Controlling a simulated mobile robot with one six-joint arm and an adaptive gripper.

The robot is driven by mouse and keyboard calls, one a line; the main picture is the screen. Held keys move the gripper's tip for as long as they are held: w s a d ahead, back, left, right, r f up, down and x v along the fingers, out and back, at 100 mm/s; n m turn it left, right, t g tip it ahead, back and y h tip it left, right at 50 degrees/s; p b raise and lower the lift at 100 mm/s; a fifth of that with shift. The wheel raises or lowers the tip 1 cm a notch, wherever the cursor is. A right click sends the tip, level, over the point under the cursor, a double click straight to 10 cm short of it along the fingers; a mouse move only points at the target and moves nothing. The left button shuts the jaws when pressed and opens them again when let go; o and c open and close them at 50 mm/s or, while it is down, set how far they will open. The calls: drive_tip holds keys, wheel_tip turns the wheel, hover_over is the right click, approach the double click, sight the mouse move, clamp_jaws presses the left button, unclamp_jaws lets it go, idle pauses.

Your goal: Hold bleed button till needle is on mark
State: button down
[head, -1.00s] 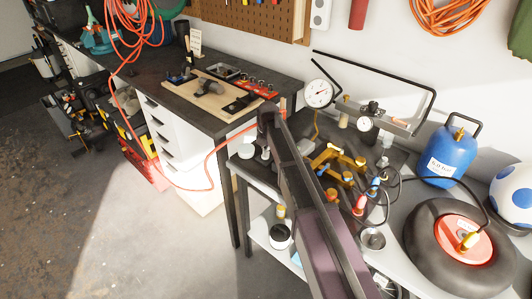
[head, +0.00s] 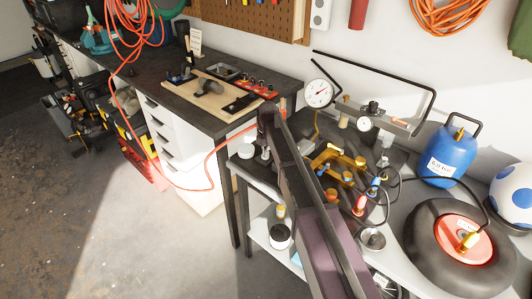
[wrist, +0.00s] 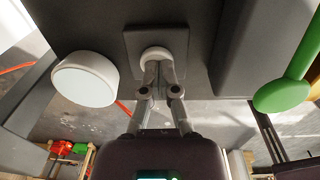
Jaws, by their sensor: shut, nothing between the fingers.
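In the wrist view my gripper (wrist: 162,72) is shut and empty. Its fingertips are at a pale round button (wrist: 157,54) on a dark square plate and overlap its near edge. I cannot tell whether they press it. In the head view my arm hides the gripper. A large white dial gauge (head: 319,93) stands at the back of the bench with a thin needle. A smaller gauge (head: 365,124) sits to its right. The needle positions against any mark are too small to read.
A white round cap (wrist: 87,80) is left of the button and a green-ended lever (wrist: 282,95) right of it. Brass fittings (head: 335,163) and hoses lie right of my arm. A blue cylinder (head: 450,155) and a black tyre (head: 420,235) stand farther right.

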drive_tip(key=shift+r, duration=0.15)
wheel_tip(320, 180, up, 14)
drive_tip(key=p, duration=1.4)
drive_tip(key=shift+d, duration=0.25)
drive_tip(key=shift+s, duration=0.1)
idle(0.7)
drive_tip(key=s+d+m, duration=2.2)
drive_tip(key=s+m, duration=0.4)
drive_tip(key=m, duration=0.2)
drive_tip(key=shift+f, duration=0.2)
